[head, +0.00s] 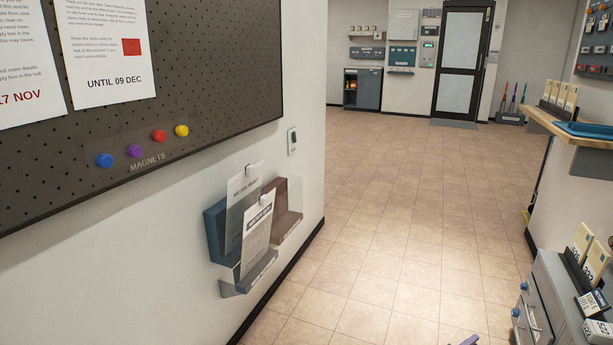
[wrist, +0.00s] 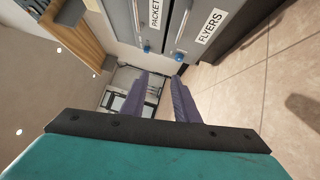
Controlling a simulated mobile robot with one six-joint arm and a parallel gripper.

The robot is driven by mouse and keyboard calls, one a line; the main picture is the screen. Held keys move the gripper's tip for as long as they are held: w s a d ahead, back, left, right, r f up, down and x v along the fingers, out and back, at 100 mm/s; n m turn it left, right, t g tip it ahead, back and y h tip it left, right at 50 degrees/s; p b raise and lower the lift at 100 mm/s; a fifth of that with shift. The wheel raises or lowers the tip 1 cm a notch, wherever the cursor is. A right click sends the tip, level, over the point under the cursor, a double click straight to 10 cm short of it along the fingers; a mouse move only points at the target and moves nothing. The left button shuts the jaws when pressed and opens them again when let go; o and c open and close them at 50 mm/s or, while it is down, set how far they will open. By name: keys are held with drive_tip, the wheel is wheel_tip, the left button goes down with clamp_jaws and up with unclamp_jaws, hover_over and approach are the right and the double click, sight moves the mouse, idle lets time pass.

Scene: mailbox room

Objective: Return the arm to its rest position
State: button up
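My gripper (wrist: 160,78) shows in the wrist view with its two purple fingers apart and nothing held between them. I cannot tell how close the fingertips are to the knobs. In the head view only a small purple tip of my gripper (head: 469,341) shows at the bottom edge, left of the cabinet (head: 541,300). The rest of my arm is out of the head view.
A wall rack with leaflets (head: 244,275) and a pinboard with magnets (head: 160,136) are on the left wall. A wooden shelf with a blue tray (head: 585,130) juts out at the right. The tiled floor (head: 400,200) is clear toward the dark-framed door (head: 462,60).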

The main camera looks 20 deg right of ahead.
drive_tip(key=w+a+r+n+t+y+p, duration=0.2)
drive_tip(key=w+a+r+t+p, duration=0.15)
drive_tip(key=w+a, duration=0.45)
drive_tip(key=w+a+r+n+t+y+p, duration=0.25)
drive_tip(key=w+a+r+p, duration=0.35)
drive_tip(key=a, duration=0.4)
drive_tip(key=w+a+r+n+t+y+p, duration=0.1)
drive_tip(key=w+a+r+n+t+p, duration=0.2)
drive_tip(key=w+a, duration=0.55)
drive_tip(key=w+a+r+n+t+y+p, duration=0.2)
drive_tip(key=a+y+p, duration=0.8)
drive_tip(key=a, duration=1.8)
drive_tip(key=s+a+m+g+y+p, duration=0.2)
drive_tip(key=s+a+g+y+p, duration=0.4)
drive_tip(key=s+a, duration=1.05)
drive_tip(key=s+r+m+g+h, duration=0.2)
drive_tip(key=s+m+g, duration=0.8)
drive_tip(key=s, duration=1.4)
wheel_tip(320, 180, up, 2)
drive_tip(key=shift+s+a+r+g+b, duration=0.2)
drive_tip(key=shift+g+b, duration=0.1)
drive_tip(key=shift+g, duration=0.7)
